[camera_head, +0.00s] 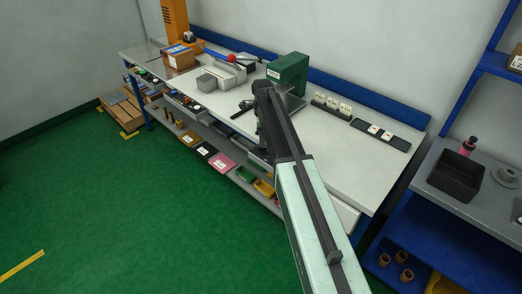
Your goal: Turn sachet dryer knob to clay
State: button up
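My arm reaches from the bottom of the head view up over the workbench (345,160). Its dark end bends down at the bench's front edge. My gripper (243,112) seems to be the small dark part there, too small and too hidden by the arm to show its fingers clearly. A green machine (290,68) with a small white label stands just behind the arm's end. A grey and white device with a red ball knob (232,58) stands farther left. I cannot tell which of these is the sachet dryer. No clay mark or knob setting can be read.
A rack with three white labels (331,105) and a dark strip with pale labelled pieces (380,134) lie on the bench's right. Shelving with a black bin (457,178) stands at the right.

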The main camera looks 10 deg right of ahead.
aim_at(262, 149)
notch_tip(262, 149, down, 4)
jog(key=b, duration=0.3)
jog(key=shift+f, duration=0.25)
jog(key=shift+r, duration=0.1)
grip_shut()
